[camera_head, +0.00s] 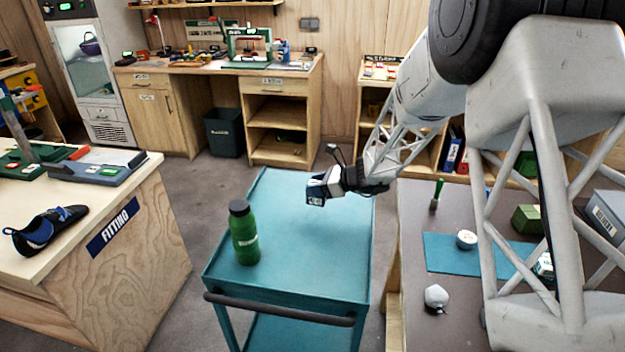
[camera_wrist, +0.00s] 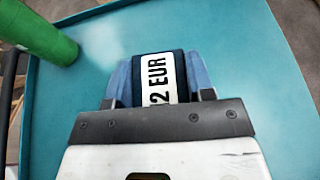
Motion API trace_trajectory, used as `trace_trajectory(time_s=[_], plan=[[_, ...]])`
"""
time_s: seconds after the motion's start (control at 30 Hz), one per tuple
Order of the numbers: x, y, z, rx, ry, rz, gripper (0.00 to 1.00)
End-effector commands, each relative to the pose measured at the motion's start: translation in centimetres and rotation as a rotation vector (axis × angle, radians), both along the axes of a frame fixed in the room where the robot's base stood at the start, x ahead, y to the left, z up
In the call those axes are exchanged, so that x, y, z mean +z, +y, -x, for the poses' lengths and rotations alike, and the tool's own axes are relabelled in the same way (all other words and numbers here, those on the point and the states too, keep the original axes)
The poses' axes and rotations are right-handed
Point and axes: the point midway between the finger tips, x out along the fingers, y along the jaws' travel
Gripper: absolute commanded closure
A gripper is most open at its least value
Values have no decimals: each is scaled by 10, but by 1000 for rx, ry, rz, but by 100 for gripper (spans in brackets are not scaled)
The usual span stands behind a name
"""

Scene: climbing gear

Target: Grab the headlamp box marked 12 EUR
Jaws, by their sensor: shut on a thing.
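A small dark blue box (camera_wrist: 158,65) with a white price label is between the two blue fingers of my gripper in the wrist view. The label shows "2 EUR", with its start hidden by the gripper. In the head view my gripper (camera_head: 318,190) is shut on the box and holds it above the teal trolley top (camera_head: 295,245), near its right side. I cannot read the label in the head view.
A green bottle (camera_head: 243,235) with a dark lid stands on the trolley's left part. A grey table (camera_head: 405,300) on the right holds a blue mat, a white round item and other gear. A fitting counter (camera_head: 100,220) with a shoe stands at left. The trolley's middle is clear.

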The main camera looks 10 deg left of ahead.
Motion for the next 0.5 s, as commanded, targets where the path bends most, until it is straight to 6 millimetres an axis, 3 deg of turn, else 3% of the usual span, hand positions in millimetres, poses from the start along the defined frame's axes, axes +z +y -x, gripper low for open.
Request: trace_trajectory(time_s=[0.2, 0.5], plan=[[2, -7, 17, 0, -1, 0, 78], [2, -10, 24, 0, 0, 0, 78]])
